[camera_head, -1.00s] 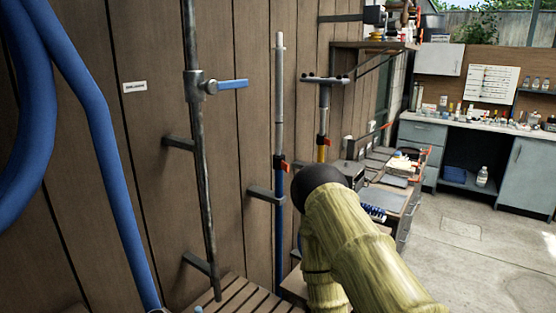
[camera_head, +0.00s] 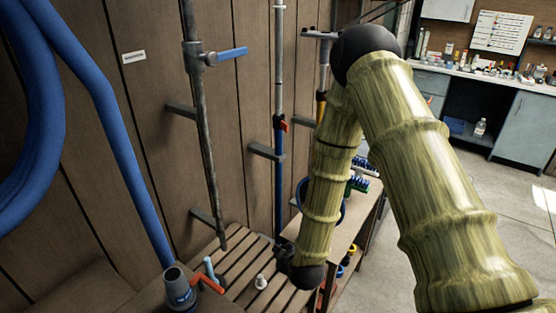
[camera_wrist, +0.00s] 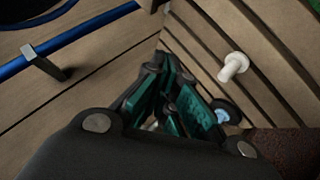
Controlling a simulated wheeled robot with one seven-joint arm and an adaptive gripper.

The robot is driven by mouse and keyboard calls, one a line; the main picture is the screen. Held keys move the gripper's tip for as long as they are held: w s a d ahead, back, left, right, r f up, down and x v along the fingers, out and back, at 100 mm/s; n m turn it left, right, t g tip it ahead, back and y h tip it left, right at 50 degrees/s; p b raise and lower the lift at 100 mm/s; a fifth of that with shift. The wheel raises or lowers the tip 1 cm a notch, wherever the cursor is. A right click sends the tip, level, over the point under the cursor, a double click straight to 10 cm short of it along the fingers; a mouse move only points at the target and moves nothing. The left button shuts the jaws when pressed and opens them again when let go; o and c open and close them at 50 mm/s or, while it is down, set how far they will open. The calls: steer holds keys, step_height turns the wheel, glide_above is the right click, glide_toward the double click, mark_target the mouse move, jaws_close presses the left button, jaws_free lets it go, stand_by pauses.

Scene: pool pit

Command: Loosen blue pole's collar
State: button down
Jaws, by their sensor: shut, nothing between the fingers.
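The blue pole (camera_head: 279,185) stands upright against the plank wall, with a grey upper tube (camera_head: 279,60) and a blue lower part. Its collar (camera_head: 281,123), with a red lever, sits where grey meets blue, above a wall bracket (camera_head: 266,151). In the wrist view the blue pole (camera_wrist: 92,25) crosses the upper left; I cannot make out the collar there. My gripper (camera_head: 284,258) is low over the slatted bench, near the pole's foot and well below the collar, partly hidden by my arm. Its green-padded fingers (camera_wrist: 168,88) are shut and empty.
A grey pole with a blue-handled clamp (camera_head: 209,58) stands left of the blue pole. Thick blue hose hangs at far left. The slatted bench (camera_head: 235,262) holds a white peg (camera_head: 261,282) and a light-blue cylinder (camera_head: 209,268). A valve with an orange handle (camera_head: 208,284) is in front.

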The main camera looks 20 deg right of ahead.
mark_target(282, 124)
steer(key=w+r+n+t, duration=0.2)
steer(key=w+r, duration=0.3)
steer(key=r, duration=0.4)
steer(key=w+d+r+n+t+h, duration=0.1)
steer(key=w+r+n+t, duration=0.1)
steer(key=w+r, duration=0.3)
steer(key=w+d+r+n+t+h, duration=0.1)
steer(key=w+r, duration=0.4)
steer(key=r, duration=0.9)
steer(key=n+t, duration=0.1)
steer(key=t, duration=0.1)
steer(key=shift+w+n+t+p, duration=0.3)
steer(key=shift+w, duration=0.1)
steer(key=shift+w, duration=0.1)
steer(key=shift+w+d+p, duration=0.8)
steer(key=shift+w+p, duration=0.4)
steer(key=shift+w, duration=0.5)
steer(key=shift+w+d+p, duration=0.85)
steer(key=shift+w+p, duration=0.35)
steer(key=shift+w, duration=0.55)
steer(key=shift+w+d+p, duration=0.8)
steer(key=shift+w+p, duration=0.4)
steer(key=shift+w, duration=0.5)
steer(key=shift+f+n+y+b, duration=0.15)
steer(key=shift+n+y+b, duration=0.15)
steer(key=shift+b, duration=0.35)
